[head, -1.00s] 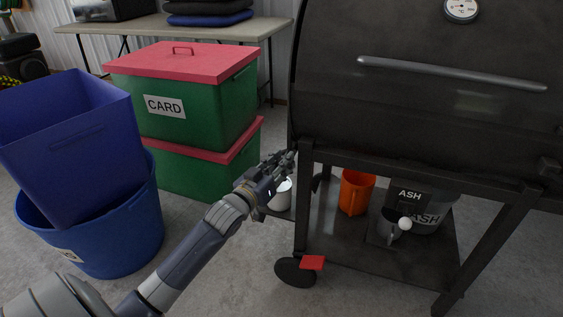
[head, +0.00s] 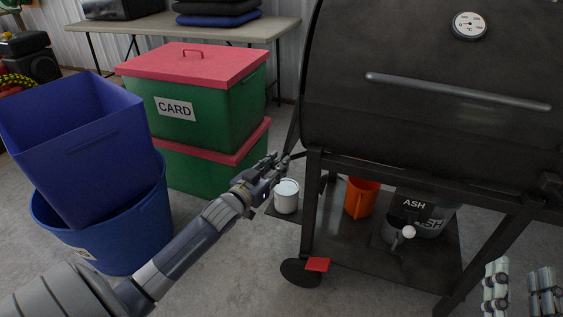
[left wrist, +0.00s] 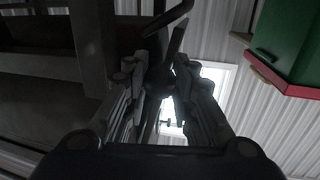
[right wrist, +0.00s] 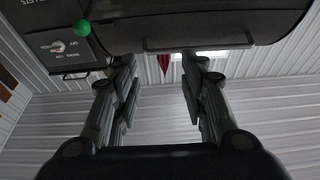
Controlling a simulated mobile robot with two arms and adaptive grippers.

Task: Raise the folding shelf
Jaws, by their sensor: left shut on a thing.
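The grill (head: 430,110) stands at the right in the head view. A thin dark panel (head: 293,128), which looks like the folding shelf seen nearly edge-on, slants down and outward at its left side. My left gripper (head: 280,166) is at its lower end. In the left wrist view, my left gripper (left wrist: 163,75) is shut on a dark bar or edge (left wrist: 176,42), apparently part of the shelf; the contact is dark and partly hidden by the fingers. My right gripper (head: 523,288) is at the lower right of the head view. The right wrist view shows its fingers (right wrist: 163,62) apart and empty.
A white pot (head: 286,198), an orange bucket (head: 360,198) and an ash bucket (head: 432,218) stand low at the grill. Green boxes with red lids (head: 195,105) are stacked behind my left arm. Blue bins (head: 75,150) stand at the left. A red wheel pedal (head: 317,264) sits low in front.

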